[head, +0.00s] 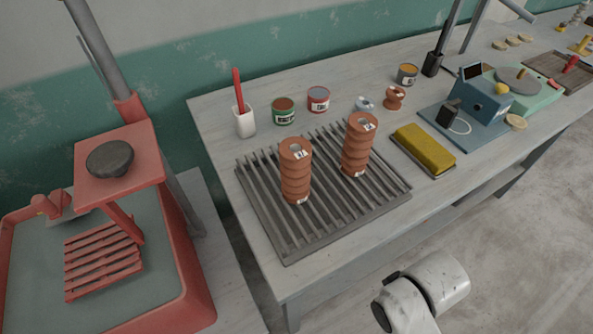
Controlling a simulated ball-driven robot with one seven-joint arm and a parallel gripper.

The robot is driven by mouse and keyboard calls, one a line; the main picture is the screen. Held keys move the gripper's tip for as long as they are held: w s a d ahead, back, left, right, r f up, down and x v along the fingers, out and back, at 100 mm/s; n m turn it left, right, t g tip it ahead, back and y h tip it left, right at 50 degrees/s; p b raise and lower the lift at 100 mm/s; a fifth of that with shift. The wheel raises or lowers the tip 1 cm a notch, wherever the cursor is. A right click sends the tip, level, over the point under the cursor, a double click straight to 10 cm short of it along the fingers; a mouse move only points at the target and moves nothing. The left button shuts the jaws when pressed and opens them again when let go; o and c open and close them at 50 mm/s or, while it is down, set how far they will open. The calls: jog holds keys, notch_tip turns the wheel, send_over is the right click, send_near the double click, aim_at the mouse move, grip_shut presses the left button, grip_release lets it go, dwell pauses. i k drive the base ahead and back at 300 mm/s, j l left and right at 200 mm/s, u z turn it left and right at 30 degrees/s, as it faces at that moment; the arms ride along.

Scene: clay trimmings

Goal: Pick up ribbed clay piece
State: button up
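Two tall ribbed terracotta-coloured clay pieces stand upright on a dark slatted rack (262,222) on the workbench. The nearer ribbed clay piece (295,178) is at the left, and the other ribbed clay piece (358,150) is to its right and farther back. Each has a light label and a grey spot on its top. A much shorter terracotta piece with a pinched waist (395,98) stands behind the rack. A white, rounded link of my arm shows at the bottom edge, apart from the bench. My gripper is not in view.
A white cup (245,122) with a red tool, several small cans and a yellow block (425,147) surround the rack. A blue device (483,103) stands farther right. A red-framed basin (190,285) is at left. Open floor (520,260) lies at lower right.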

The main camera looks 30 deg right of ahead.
aim_at(295, 172)
jog(key=k+u, duration=0.1)
jog(key=u, duration=0.25)
jog(key=k+u, duration=0.15)
jog(key=u, duration=0.2)
jog(key=k+j+u, duration=0.1)
jog(key=u, duration=0.25)
